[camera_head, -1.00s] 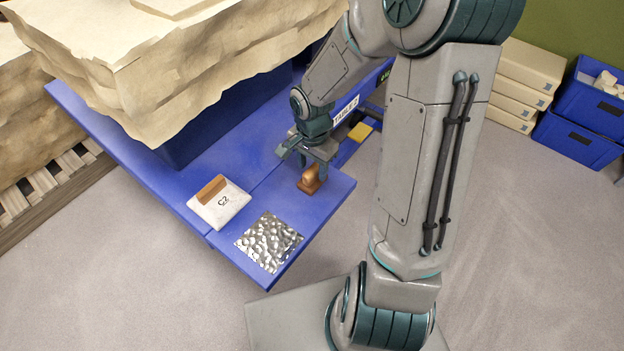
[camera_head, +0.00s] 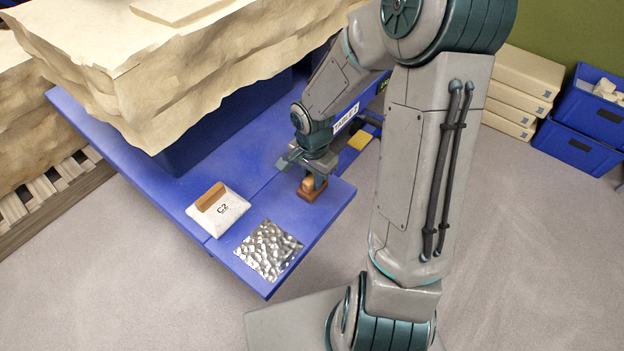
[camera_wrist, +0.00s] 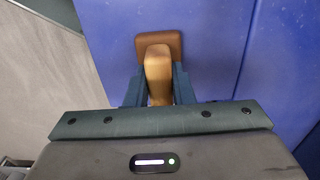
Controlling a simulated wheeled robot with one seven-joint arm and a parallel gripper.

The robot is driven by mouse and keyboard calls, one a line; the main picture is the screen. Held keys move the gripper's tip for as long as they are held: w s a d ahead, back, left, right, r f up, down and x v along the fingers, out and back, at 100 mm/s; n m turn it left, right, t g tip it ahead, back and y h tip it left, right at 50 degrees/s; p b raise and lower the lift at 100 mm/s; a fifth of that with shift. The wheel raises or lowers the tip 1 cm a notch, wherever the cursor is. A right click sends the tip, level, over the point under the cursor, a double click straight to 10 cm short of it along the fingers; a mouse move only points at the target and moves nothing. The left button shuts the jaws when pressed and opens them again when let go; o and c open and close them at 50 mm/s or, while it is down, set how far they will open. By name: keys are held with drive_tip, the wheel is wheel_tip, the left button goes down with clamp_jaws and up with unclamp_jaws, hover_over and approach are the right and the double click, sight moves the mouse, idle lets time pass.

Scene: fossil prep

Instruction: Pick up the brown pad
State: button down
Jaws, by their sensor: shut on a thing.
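The brown pad (camera_head: 313,194) is a brown block-like base with a rounded tan handle, near the right edge of the blue table. In the wrist view its base (camera_wrist: 174,41) shows beyond the handle. My gripper (camera_head: 314,183) is over it, with its fingers down on either side of the handle. In the wrist view my gripper (camera_wrist: 158,88) is shut on the handle. The base looks to be at the table top; I cannot tell whether it touches.
A white C2 packet (camera_head: 230,214) with a brown strip and a crumpled silver sheet (camera_head: 268,250) lie on the blue table (camera_head: 262,204). A large pale wrapped block (camera_head: 190,75) stands behind. Blue bins (camera_head: 582,140) and stacked cream boxes (camera_head: 520,95) are at right.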

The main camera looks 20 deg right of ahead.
wheel_tip(320, 180, up, 4)
drive_tip(key=shift+f+p, duration=0.1)
drive_tip(key=shift+p, duration=0.6)
drive_tip(key=w+d+r+p, duration=0.1)
drive_tip(key=w+d+r, duration=0.1)
drive_tip(key=d, duration=0.3)
drive_tip(key=w+d+r+p, duration=0.1)
drive_tip(key=w+d+r, duration=0.2)
drive_tip(key=d+r, duration=0.2)
drive_tip(key=shift+d, duration=0.3)
drive_tip(key=c, duration=2.1)
unclamp_jaws()
drive_tip(key=shift+a, duration=0.1)
drive_tip(key=shift+c, duration=0.2)
